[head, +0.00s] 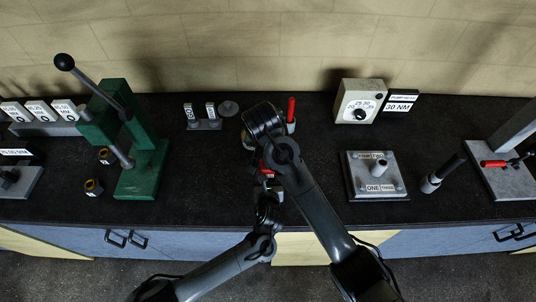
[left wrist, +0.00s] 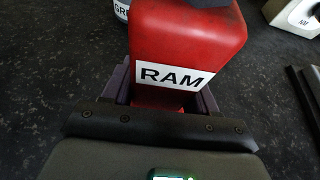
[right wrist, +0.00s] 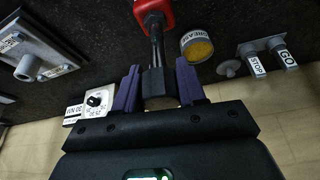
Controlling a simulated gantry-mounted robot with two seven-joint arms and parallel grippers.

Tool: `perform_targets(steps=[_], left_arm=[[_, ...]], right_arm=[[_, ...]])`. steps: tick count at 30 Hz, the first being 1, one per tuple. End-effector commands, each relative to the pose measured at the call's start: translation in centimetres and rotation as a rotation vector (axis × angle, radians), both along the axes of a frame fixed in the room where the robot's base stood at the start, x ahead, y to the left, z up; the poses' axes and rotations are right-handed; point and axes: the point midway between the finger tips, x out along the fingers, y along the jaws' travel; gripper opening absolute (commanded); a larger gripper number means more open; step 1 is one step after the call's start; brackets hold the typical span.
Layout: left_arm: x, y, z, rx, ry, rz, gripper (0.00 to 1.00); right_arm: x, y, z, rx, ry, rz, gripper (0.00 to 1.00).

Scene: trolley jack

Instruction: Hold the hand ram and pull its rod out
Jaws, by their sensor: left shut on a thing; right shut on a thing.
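The hand ram is a red block (left wrist: 188,42) with a white RAM label in the left wrist view. In the head view only a bit of red (head: 266,171) shows between my arms. My left gripper (left wrist: 165,92) is shut on the red body, one finger on each side. In the right wrist view a dark rod (right wrist: 156,45) runs from the red body (right wrist: 153,12) to a black end knob (right wrist: 158,88). My right gripper (right wrist: 158,83) is shut on that knob. In the head view my right arm hides the rod.
A grease tin (right wrist: 196,47) stands close beside the rod. STOP and GO blocks (head: 202,117) and a red-handled tool (head: 291,112) are behind. A green press (head: 140,170) stands left; a grey plate fixture (head: 376,193) stands right. Bare bench lies between.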

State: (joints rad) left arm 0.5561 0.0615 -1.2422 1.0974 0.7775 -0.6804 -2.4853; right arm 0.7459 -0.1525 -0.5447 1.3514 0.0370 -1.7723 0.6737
Motion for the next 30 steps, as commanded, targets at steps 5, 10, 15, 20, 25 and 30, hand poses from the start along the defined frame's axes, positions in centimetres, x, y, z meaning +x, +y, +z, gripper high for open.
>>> perform_targets(steps=[5,10,15,20,25,30], left_arm=[[-0.2,0.1,-0.4,0.004,0.007,-0.001,0.03],[-0.2,0.0,-0.3,0.003,0.006,-0.002,0.03],[-0.3,-0.1,-0.3,0.003,0.006,-0.002,0.03],[-0.3,-0.1,-0.3,0.003,0.005,-0.003,0.03],[-0.2,-0.1,-0.3,0.002,0.005,-0.004,0.03],[-0.2,-0.1,-0.2,0.002,0.005,-0.004,0.03]], right_arm=[[0.2,0.1,3.4,0.006,-0.013,0.000,0.00],[0.2,0.0,3.7,0.005,-0.012,0.001,0.00],[0.2,0.0,3.6,0.005,-0.012,0.001,0.00],[0.1,0.0,3.5,0.004,-0.009,0.000,0.63],[0.1,0.0,3.3,0.003,-0.007,0.000,0.63],[0.0,0.0,3.5,0.003,-0.007,0.000,0.63]])
